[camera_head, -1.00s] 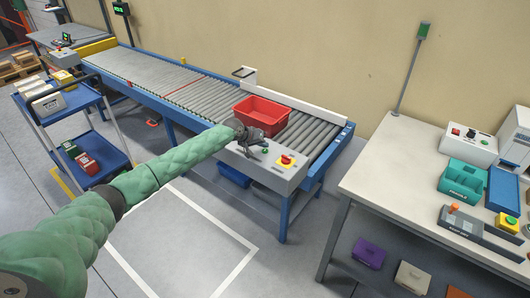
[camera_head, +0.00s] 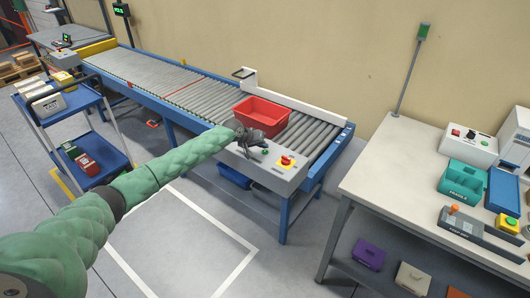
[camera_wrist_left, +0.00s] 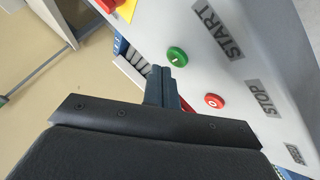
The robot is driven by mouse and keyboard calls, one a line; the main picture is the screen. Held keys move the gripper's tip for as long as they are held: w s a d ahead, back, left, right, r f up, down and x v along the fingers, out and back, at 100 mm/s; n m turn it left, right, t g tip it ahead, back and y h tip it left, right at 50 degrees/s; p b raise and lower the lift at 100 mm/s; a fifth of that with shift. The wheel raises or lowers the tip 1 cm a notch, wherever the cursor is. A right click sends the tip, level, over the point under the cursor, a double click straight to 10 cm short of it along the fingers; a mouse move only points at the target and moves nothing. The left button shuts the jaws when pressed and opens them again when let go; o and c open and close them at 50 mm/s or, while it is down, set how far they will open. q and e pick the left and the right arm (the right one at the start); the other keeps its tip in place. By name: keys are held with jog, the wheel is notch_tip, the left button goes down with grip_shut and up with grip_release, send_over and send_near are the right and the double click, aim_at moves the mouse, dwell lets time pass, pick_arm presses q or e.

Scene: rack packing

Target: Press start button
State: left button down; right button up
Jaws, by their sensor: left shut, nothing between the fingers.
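The green start button (camera_wrist_left: 177,55) sits by the START label on the light grey control panel (camera_wrist_left: 240,75) in the left wrist view. In the head view the green button (camera_head: 265,151) is on the panel at the conveyor's near side. My left gripper (camera_wrist_left: 163,73) is shut and empty, its fingertips right beside the green button; I cannot tell whether they touch the panel. In the head view the left gripper (camera_head: 258,147) is over the panel, just left of the button. The red stop button (camera_wrist_left: 214,101) is on the gripper's other side. My right gripper is out of view.
A red emergency knob on a yellow base (camera_head: 286,161) is right of the green button. A red tote (camera_head: 260,114) stands on the roller conveyor (camera_head: 190,88) behind the gripper. A worktable (camera_head: 385,160) with boxes is at the right.

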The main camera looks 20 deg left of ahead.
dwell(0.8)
pick_arm(q)
jog(key=shift+f, duration=0.1)
jog(key=shift+f, duration=0.3)
dwell(0.4)
